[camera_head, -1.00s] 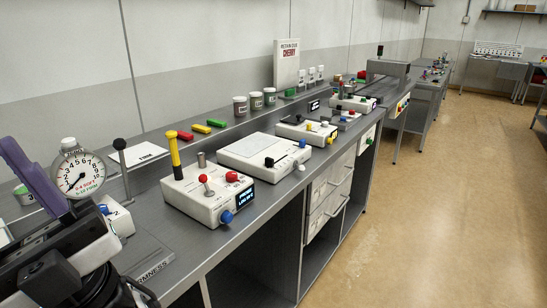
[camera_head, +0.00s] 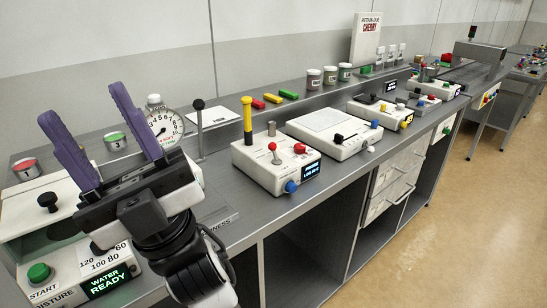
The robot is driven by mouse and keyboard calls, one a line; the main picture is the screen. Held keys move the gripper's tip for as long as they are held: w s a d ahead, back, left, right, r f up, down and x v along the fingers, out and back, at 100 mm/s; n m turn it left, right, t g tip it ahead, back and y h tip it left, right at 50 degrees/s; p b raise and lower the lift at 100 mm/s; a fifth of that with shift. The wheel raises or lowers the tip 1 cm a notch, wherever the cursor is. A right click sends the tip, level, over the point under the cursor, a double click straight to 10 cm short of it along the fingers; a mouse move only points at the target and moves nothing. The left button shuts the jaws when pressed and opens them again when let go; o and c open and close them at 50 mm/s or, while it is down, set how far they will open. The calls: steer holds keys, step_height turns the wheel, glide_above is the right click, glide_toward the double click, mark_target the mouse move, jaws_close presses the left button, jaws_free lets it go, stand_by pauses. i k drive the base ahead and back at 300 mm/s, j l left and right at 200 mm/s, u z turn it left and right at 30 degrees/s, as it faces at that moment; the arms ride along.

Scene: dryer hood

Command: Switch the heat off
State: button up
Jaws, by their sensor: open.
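My gripper (camera_head: 84,104) is at the left, raised above the bench, with its two purple fingers apart and nothing between them. No control readably marked as heat shows, so I cannot tell which one it is. The nearest white unit (camera_head: 20,225) has a black knob (camera_head: 47,201), a green START button (camera_head: 39,272) and a display reading WATER READY (camera_head: 108,282). My gripper and wrist cover part of this unit. A second white unit (camera_head: 262,172) has a yellow upright handle (camera_head: 247,118), a red-topped lever (camera_head: 273,148), a red button (camera_head: 300,148) and a blue knob (camera_head: 291,187).
A round dial gauge (camera_head: 165,125) and a black-knobbed lever (camera_head: 200,130) stand just right of my gripper. Farther along the bench (camera_head: 240,208) are a flat white unit (camera_head: 330,128), more small units (camera_head: 380,110), jars (camera_head: 314,79) and a CHERRY sign (camera_head: 367,38). Open floor (camera_head: 450,200) lies right.

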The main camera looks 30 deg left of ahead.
mark_target(272, 146)
steer(key=i+l, duration=0.3)
steer(key=l, duration=0.15)
steer(key=i+l, duration=0.3)
steer(key=l, duration=0.2)
steer(key=i+l, duration=0.3)
steer(key=l, duration=0.15)
steer(key=u, duration=2.3)
